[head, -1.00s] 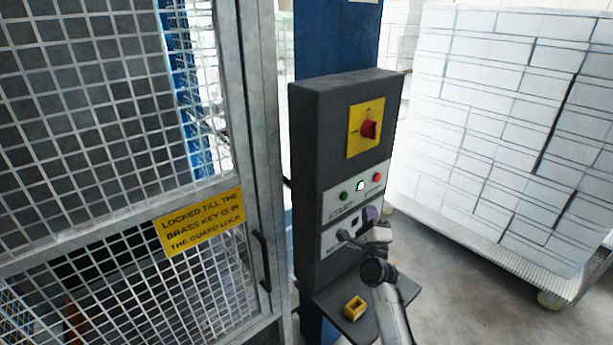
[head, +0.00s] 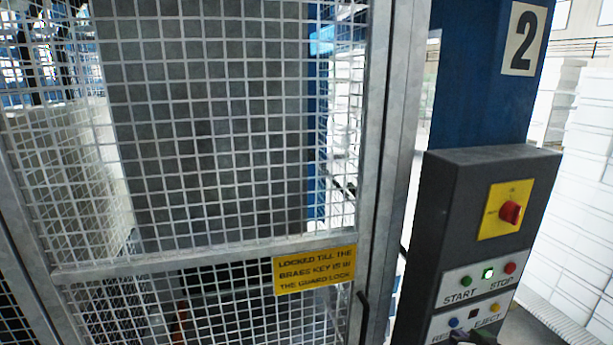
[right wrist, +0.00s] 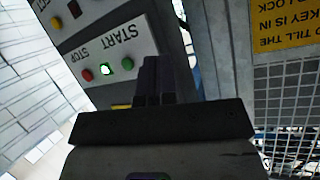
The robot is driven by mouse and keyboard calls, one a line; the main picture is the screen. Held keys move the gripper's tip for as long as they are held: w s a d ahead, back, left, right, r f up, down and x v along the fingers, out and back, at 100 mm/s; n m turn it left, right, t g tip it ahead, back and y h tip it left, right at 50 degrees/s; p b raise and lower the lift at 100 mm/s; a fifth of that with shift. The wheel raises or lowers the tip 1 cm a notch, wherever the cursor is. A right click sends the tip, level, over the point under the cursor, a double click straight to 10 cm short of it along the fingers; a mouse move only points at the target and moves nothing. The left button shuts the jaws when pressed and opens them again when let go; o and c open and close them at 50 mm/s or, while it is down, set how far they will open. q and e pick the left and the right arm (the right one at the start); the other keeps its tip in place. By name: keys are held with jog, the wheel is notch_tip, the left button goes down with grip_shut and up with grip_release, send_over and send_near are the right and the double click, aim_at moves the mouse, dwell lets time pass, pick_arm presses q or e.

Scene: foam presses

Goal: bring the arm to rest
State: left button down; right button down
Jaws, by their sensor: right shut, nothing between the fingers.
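My right gripper (head: 474,338) shows only as a dark piece at the bottom edge of the head view, in front of the lower part of the control box (head: 440,215). In the right wrist view its two dark fingers (right wrist: 153,68) are together with nothing between them. They stand beside the start and stop panel (right wrist: 105,55), which appears upside down there. I cannot tell whether they touch the box. My right arm is mostly out of the head view. My left gripper is in neither view.
The mesh guard door (head: 215,250) fills the left and middle, with a yellow sign (head: 314,270) and a dark handle (head: 362,318). A red knob (head: 510,212) and a lit lamp (head: 488,272) are on the box. A blue post (head: 480,90) rises behind it; white stacked blocks (head: 580,190) stand right.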

jog(key=s+a+f+n+g+p, duration=0.1)
jog(key=s+f, duration=0.4)
jog(key=s, duration=0.8)
jog(key=s+a+f+n+g+p, duration=0.1)
jog(key=s+a+f+g+p, duration=0.3)
jog(key=s, duration=0.9)
jog(key=s+a+f+n+g+p, duration=0.1)
jog(key=s+a+f+g, duration=0.3)
jog(key=s, duration=0.9)
notch_tip(320, 180, down, 3)
jog(key=shift+s+a+f+n+p, duration=0.2)
jog(key=shift+a+n+p, duration=0.15)
jog(key=shift+p, duration=0.4)
